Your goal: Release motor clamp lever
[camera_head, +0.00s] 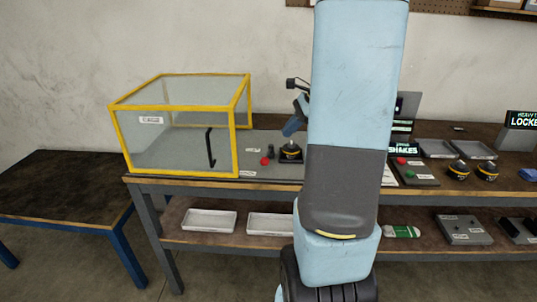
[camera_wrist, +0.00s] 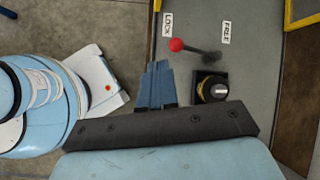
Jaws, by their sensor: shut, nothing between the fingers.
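The clamp lever is a dark rod with a red ball knob (camera_wrist: 177,45). In the wrist view its knob lies on the side of the LOCK label (camera_wrist: 166,24), and the rod runs right toward a dark pivot below the FREE label (camera_wrist: 226,33). The red knob also shows in the head view (camera_head: 265,160), left of the black motor mount (camera_head: 290,154). The motor (camera_wrist: 212,89) sits in its square mount below the lever. My gripper (camera_wrist: 158,67) is shut and empty, just below and left of the knob, apart from it in the picture. In the head view my gripper (camera_head: 292,126) is above the mount, partly hidden by my arm.
A yellow-framed clear cage (camera_head: 179,124) with a black handle stands left on the bench. Right of my arm are grey trays (camera_head: 437,149), motors (camera_head: 487,171) and a LOCKED sign (camera_head: 521,119). White trays (camera_head: 209,221) lie on the lower shelf.

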